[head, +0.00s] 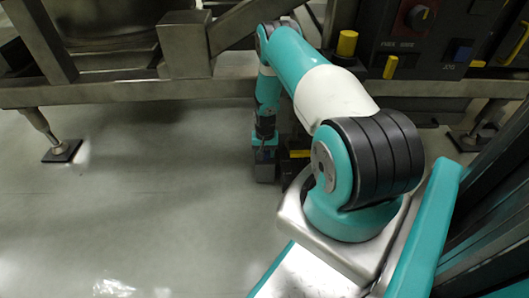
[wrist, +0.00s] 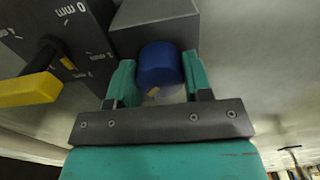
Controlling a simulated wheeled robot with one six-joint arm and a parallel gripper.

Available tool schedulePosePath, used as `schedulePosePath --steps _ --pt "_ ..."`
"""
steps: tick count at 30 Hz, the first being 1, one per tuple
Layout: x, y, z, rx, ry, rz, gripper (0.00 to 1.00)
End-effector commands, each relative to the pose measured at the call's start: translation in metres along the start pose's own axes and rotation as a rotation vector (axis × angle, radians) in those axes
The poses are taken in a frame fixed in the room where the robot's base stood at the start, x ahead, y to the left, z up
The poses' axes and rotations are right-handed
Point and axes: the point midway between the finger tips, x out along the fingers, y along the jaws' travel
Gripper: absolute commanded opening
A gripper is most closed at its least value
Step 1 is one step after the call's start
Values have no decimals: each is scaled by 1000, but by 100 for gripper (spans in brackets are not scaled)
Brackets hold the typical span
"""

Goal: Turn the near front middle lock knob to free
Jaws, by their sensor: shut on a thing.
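In the wrist view a round blue knob (wrist: 160,66) sits on the end of a dark grey block (wrist: 150,14). A small pale mark shows on the knob's lower edge. I take it for the lock knob, but no label on it is readable. My gripper (wrist: 160,80) has its two teal fingers on either side of the knob and is shut on it. In the head view my gripper (head: 265,160) is low, under the frame beam, beside a dark block with a yellow edge. The knob cannot be made out there.
A dark plate (wrist: 75,40) with "0 mm" marks and a yellow-ended lever (wrist: 28,90) stand close at left in the wrist view. In the head view a metal beam (head: 130,92) crosses above, and a control panel (head: 425,45) is at upper right.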

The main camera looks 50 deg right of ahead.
Motion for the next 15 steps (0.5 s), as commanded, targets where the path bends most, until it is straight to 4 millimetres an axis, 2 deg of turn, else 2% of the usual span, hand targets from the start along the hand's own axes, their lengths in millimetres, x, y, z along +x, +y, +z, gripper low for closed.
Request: schedulePosePath --steps 11,12,15 --pt "1 2 1 9 -3 4 22" --pt "1 2 1 9 -3 4 48" --pt "1 2 1 8 -3 3 71"
